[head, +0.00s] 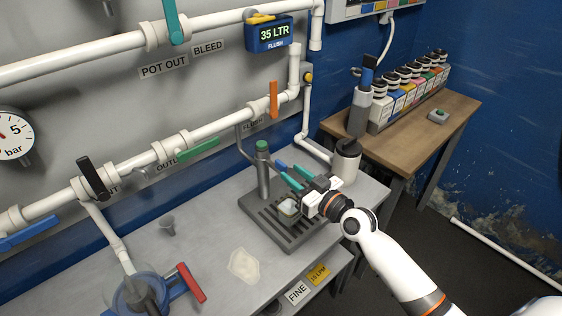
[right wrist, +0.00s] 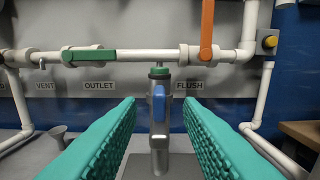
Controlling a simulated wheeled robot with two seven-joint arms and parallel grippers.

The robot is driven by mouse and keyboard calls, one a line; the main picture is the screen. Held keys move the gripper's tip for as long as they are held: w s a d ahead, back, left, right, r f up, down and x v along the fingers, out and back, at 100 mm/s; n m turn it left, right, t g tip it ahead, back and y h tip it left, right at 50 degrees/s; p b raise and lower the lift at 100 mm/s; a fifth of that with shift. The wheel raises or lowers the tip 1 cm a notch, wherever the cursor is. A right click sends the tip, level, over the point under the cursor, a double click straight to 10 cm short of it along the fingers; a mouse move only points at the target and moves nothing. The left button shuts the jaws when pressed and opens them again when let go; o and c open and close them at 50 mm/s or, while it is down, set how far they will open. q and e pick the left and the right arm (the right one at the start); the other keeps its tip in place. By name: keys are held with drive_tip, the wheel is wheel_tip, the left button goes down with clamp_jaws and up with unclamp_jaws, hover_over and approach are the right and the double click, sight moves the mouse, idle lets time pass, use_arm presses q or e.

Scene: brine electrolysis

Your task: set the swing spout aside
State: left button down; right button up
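The swing spout (head: 262,172) is a grey metal post with a green cap, standing at the back of a slotted drip tray (head: 252,207). In the right wrist view the spout (right wrist: 159,140) is upright and centred, with a blue part (right wrist: 158,97) facing me. My right gripper (head: 294,177) is open, its two teal fingers apart, at the front right of the post. In the right wrist view the post shows in the gap between the fingers, farther off, with nothing gripped. My left gripper is out of view.
A white-and-black canister (head: 346,160) stands right of the tray. Pipes with an orange lever (head: 273,100) and a green lever (head: 198,151) run behind. A small grey cup (head: 167,226) and a pale patch (head: 243,265) lie left. Bottles (head: 408,85) stand on a wooden table.

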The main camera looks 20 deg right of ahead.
sight(286, 170)
drive_tip(key=x, duration=0.5)
drive_tip(key=shift+w+a+p, duration=0.15)
drive_tip(key=shift+w+p, duration=0.05)
drive_tip(key=shift+p, duration=0.15)
clamp_jaws()
